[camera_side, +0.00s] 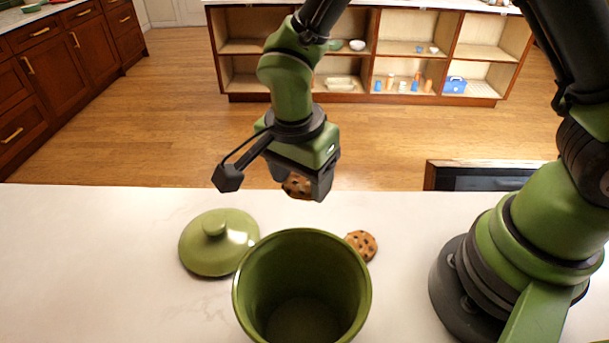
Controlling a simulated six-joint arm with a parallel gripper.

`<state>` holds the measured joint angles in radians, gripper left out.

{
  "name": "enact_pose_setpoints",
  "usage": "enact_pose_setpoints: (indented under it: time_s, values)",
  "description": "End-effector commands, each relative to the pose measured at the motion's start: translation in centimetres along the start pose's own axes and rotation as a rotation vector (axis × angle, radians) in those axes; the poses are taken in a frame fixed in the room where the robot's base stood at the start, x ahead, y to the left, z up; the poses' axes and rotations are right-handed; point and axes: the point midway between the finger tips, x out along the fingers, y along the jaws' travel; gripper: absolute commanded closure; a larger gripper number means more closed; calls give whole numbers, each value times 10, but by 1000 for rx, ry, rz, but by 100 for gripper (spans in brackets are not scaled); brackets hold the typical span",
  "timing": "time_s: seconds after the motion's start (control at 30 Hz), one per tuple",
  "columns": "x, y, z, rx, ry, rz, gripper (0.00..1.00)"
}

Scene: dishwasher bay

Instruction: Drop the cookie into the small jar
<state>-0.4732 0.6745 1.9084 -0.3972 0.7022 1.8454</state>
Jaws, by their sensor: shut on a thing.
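A green jar (302,240) stands open, without its lid, at the front middle of the white counter. Its inside looks empty as far as I can see. My gripper (300,186) is shut on a chocolate-chip cookie (297,186), held above the counter and, in the picture, above the jar's far rim. The fingers hide part of this cookie. A second cookie (362,245) lies on the counter just right of the jar, partly behind its rim. The round green lid (218,242) with a knob lies on the counter left of the jar.
The white counter (100,260) is clear on the left. A dark-framed appliance (480,177) sits beyond the counter's far edge at right. Open shelves (375,60) with small items and wooden drawers (60,70) stand across the floor.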

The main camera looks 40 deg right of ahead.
Motion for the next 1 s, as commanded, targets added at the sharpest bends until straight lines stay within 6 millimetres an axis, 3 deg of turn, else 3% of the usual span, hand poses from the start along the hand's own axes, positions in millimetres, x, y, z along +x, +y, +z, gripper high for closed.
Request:
enact_pose_setpoints:
  time_s: [0.13, 0.3, 0.5, 0.7, 1.0]
  values:
    - [-44, 11, 33, -13, 7, -18, 45]
    - [-101, 43, 70, -12, 7, -22, 45]
    - [-146, 82, 92, -5, -4, -11, 45]
    - [-157, 97, 97, 0, -6, 0, 45]
    - [-123, 97, 101, 1, -3, 3, 45]
